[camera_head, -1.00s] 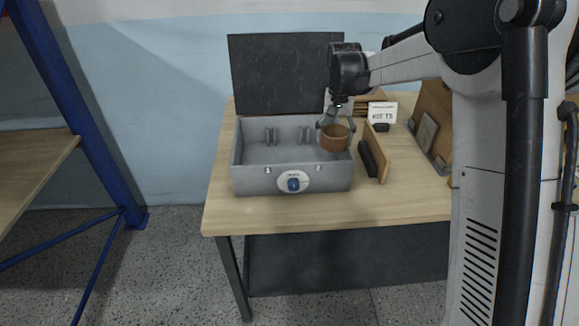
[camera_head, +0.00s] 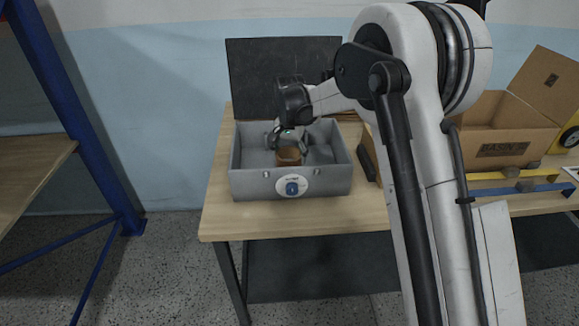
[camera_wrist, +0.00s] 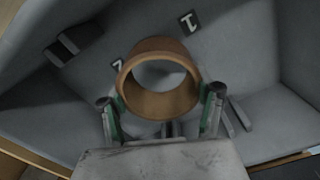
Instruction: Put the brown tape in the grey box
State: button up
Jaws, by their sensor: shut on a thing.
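The grey box (camera_head: 327,184) stands on the wooden table with its dark lid raised at the back. The brown tape (camera_head: 289,157) is a ring held inside the box, below the rim, near the middle. My gripper (camera_head: 288,145) reaches down into the box and is shut on the tape. In the wrist view the brown tape (camera_wrist: 152,102) sits between the two green-padded fingertips of my gripper (camera_wrist: 160,112), with grey box walls and floor around it. I cannot tell whether the tape touches the box floor.
The raised lid (camera_head: 250,80) stands behind the box. A dark block (camera_head: 367,162) is close to the box's right side. An open cardboard box (camera_head: 510,125) and blue and yellow bars (camera_head: 515,185) are farther right. A blue-framed shelf (camera_head: 75,110) is at the left.

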jog(key=shift+f, duration=1.7)
jog(key=shift+f, duration=0.15)
jog(key=o, duration=1.2)
